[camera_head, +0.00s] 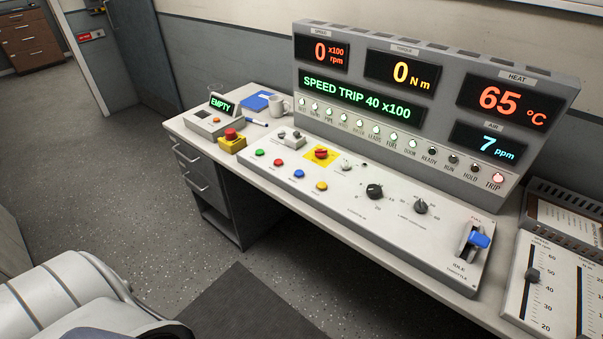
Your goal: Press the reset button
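The control panel (405,228) slopes along the desk under the display console. It carries a green button (260,152), a red button (279,162), a blue button (298,173) and a yellow button (321,186). Their labels are too small to read, so I cannot tell which one is the reset button. A red mushroom button (321,153) sits on a yellow plate behind them. The console display (360,99) reads "SPEED TRIP 40 x100", and the TRIP lamp (498,178) glows red. Neither of my grippers is in view.
A yellow box with a red knob (231,137), an "EMPTY" display (221,104) and a mug (279,106) stand at the desk's left end. Black dials (374,191) and a blue-handled throttle lever (478,240) are on the panel's right. Space above the panel looks clear.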

